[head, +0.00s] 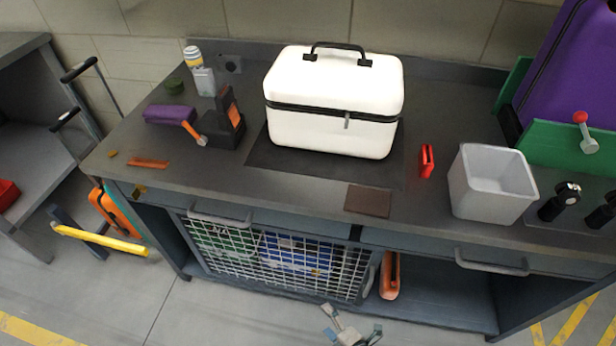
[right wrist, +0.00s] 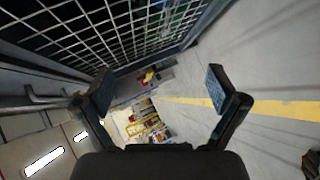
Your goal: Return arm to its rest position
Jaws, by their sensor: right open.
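My right gripper (head: 350,330) shows at the bottom edge of the head view, low in front of the workbench and below its top. It also shows in the right wrist view (right wrist: 158,92), where its two fingers stand wide apart with nothing between them. The gripper is open and empty. My left gripper is in neither view.
The workbench (head: 215,185) holds a closed white case (head: 332,130), a grey bin (head: 490,185) and a red object (head: 427,161). Below its top is a wire mesh front (head: 275,262), also near the gripper in the wrist view (right wrist: 100,30). Open floor lies in front.

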